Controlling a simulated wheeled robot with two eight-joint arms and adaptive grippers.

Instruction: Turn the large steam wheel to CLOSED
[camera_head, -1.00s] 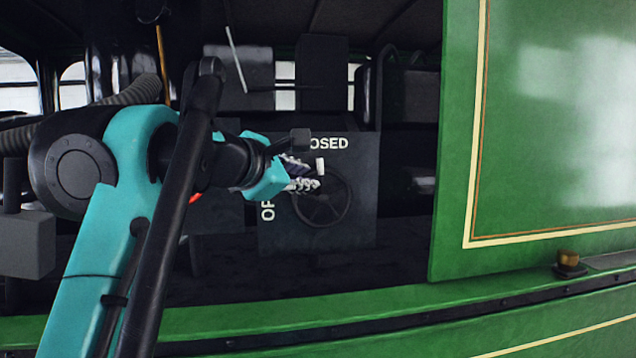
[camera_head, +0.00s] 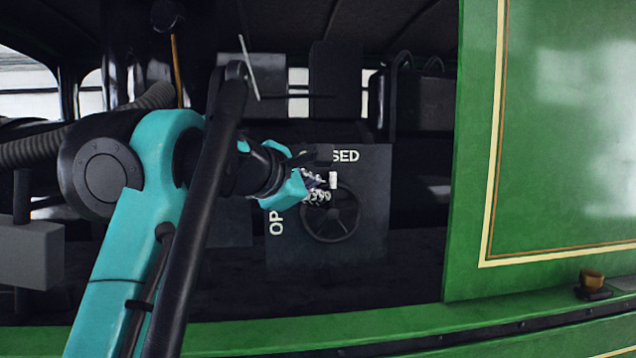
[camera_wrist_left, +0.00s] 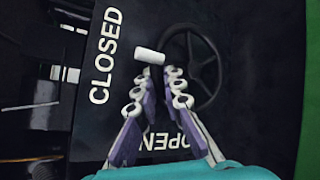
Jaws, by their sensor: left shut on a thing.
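The large dark spoked steam wheel (camera_head: 330,215) stands on a black panel (camera_head: 368,235) inside the tram. A white-ended handle (camera_head: 333,180) shows at the top of the wheel in the head view. The word CLOSED (camera_head: 346,156) is above the wheel, partly hidden by my gripper. The word OPEN (camera_head: 277,222) is at its left, partly hidden. My left gripper (camera_head: 321,190) reaches in from the left and is shut on the handle. In the left wrist view its fingers (camera_wrist_left: 155,88) flank a dark stem below the white end (camera_wrist_left: 149,56). My right gripper is out of view.
The green tram side panel (camera_head: 550,150) fills the right. A green sill (camera_head: 330,335) crosses below the opening. Dark seats and fittings (camera_head: 335,80) stand behind the wheel panel. The space right of the wheel is dark and looks clear.

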